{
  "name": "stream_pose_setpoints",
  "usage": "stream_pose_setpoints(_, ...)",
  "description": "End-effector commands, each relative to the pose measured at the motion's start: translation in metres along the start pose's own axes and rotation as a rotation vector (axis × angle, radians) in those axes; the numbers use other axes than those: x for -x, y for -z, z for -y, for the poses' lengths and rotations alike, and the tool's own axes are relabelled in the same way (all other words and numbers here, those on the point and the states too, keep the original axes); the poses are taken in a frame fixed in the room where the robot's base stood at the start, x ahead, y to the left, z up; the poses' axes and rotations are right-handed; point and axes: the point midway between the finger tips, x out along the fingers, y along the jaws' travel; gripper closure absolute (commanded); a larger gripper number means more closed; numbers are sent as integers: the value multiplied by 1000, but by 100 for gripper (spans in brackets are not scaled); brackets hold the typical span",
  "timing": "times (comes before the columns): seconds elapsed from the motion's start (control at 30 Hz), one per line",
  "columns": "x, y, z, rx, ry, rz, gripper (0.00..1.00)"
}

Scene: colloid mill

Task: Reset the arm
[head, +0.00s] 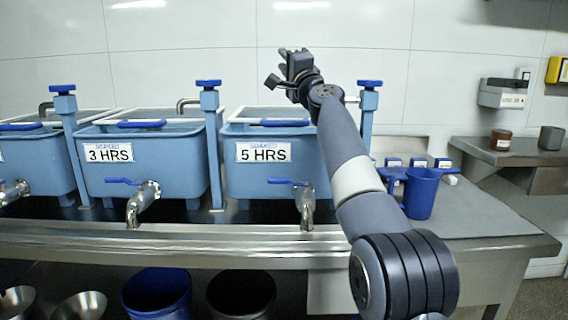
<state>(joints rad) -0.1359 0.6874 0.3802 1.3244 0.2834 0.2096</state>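My arm reaches up from the lower right over the metal counter. My gripper (290,72) is at its far end, raised above the blue tank labelled "5 HRS" (290,129), in front of the tiled wall. The gripper looks small and dark, and nothing is clearly seen in it. Its finger gap is too small to make out.
A tank labelled "3 HRS" (170,170) stands to the left, with taps at the tank fronts. A blue jug (421,193) stands on the counter (480,214) right of my arm. Blue and black bins (157,292) sit below. A shelf (475,150) is at right.

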Motion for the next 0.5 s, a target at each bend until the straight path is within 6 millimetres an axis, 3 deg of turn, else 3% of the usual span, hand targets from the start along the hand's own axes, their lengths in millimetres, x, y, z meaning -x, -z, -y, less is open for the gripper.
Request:
stream_pose_setpoints(0.2, 12, -4, -28, -1, -1, -1, 75)
stream_pose_setpoints(0.5, 21, -8, -49, -2, -1, -1, 75)
